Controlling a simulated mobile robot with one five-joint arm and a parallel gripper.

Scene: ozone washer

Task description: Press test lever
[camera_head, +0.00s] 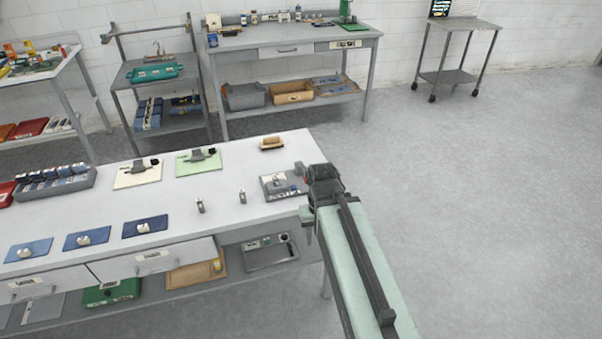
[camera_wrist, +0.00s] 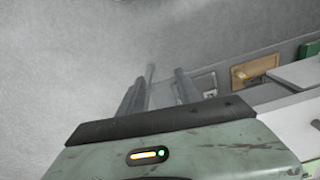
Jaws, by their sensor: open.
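A small grey test fixture (camera_head: 272,187) sits at the right end of the white workbench. It has a light label and a small raised part, but I cannot make out a separate lever. My gripper (camera_head: 303,173) is at the bench's right edge, beside the fixture at the end of my green and grey arm. Its fingertips are too small to tell whether they touch the fixture. In the wrist view, my gripper (camera_wrist: 157,88) shows two grey fingers spread apart with nothing between them. The fixture does not show in that view.
The workbench (camera_head: 100,215) holds blue pads (camera_head: 87,238), two small metal pieces, a green board (camera_head: 198,163) and a wooden-topped block (camera_head: 271,143). Below is a shelf with a wooden tray (camera_wrist: 252,72). Floor (camera_head: 480,200) to the right is clear.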

